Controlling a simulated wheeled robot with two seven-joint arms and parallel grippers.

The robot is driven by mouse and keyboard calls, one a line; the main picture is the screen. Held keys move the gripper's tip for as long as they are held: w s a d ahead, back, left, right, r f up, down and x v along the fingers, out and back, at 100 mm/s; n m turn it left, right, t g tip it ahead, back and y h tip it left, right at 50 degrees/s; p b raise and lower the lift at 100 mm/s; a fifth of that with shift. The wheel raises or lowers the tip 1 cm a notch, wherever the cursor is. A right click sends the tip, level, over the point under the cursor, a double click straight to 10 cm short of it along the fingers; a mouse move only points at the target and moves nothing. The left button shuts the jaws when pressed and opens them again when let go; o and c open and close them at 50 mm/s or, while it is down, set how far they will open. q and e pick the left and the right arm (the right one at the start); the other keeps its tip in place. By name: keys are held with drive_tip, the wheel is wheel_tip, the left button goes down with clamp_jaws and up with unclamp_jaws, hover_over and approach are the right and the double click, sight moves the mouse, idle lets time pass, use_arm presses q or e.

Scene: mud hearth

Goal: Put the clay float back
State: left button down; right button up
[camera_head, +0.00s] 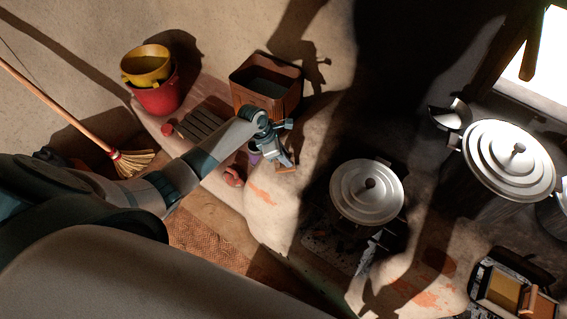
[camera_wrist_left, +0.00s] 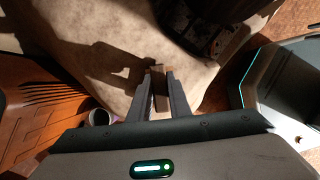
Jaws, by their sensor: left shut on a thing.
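My left gripper (camera_head: 284,162) is shut on a small brown wooden piece (camera_head: 287,169), which I take to be the clay float. The gripper is over the pale clay hearth (camera_head: 265,205), left of the lidded pot. In the left wrist view the float (camera_wrist_left: 159,88) shows as a narrow brown block between the two dark fingers (camera_wrist_left: 159,80). The fingers hide much of it, and I cannot tell whether it touches the clay surface below. My right gripper is not in view.
A brown square bin (camera_head: 268,105) stands behind the gripper, with a slatted rack (camera_head: 201,123) and red bucket (camera_head: 158,97) to its left. A lidded pot (camera_head: 366,193) is close on the right. A tray (camera_head: 488,283) with wooden pieces lies far right.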

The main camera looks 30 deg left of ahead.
use_arm(q)
drive_tip(key=shift+a+f, duration=0.25)
drive_tip(key=shift+a, duration=0.1)
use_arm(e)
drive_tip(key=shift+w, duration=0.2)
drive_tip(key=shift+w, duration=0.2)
